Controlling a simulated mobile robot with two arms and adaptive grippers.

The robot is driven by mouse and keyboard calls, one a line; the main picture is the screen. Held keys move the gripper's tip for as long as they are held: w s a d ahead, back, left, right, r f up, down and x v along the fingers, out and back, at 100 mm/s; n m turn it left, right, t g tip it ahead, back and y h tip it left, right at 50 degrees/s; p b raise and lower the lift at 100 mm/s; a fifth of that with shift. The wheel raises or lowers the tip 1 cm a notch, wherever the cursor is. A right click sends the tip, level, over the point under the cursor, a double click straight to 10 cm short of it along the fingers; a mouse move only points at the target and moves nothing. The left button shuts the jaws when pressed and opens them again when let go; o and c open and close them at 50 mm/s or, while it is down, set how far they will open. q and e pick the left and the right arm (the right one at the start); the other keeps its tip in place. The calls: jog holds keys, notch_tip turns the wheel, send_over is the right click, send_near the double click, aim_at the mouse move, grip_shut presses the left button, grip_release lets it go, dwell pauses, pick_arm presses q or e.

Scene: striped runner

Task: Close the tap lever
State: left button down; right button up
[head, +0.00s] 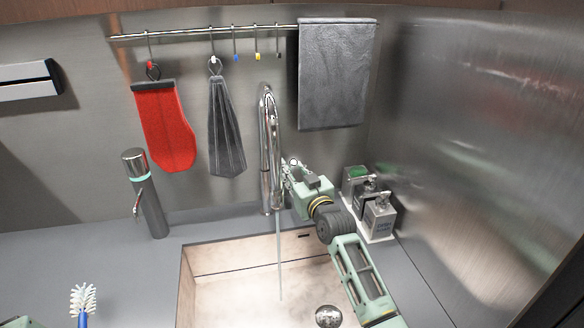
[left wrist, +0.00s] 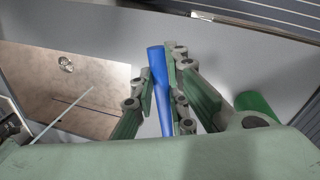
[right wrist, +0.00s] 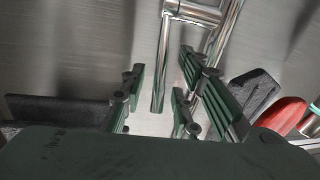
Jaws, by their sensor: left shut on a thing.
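The chrome tap (head: 266,150) stands behind the sink, and a thin water stream (head: 280,265) runs from it. My right gripper (head: 288,172) is at the right side of the tap, partly hiding its lever. In the right wrist view, the slim metal lever (right wrist: 162,75) reaches between the fingers of my open right gripper (right wrist: 160,85), with visible gaps on both sides. The tap's tube (right wrist: 226,30) is just right of it. In the left wrist view, my left gripper (left wrist: 163,85) is shut on the blue handle (left wrist: 158,75) of a brush.
The sink (head: 225,275) lies below the tap. The brush head (head: 83,298) is over the left counter. A soap caddy (head: 382,235) stands right of my right gripper. A steel dispenser (head: 148,200) stands left. A red mitt (head: 163,130) and grey towel (head: 335,75) hang behind.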

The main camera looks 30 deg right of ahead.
jog(key=shift+w+d, duration=0.1)
jog(key=shift+w, duration=0.65)
grip_shut()
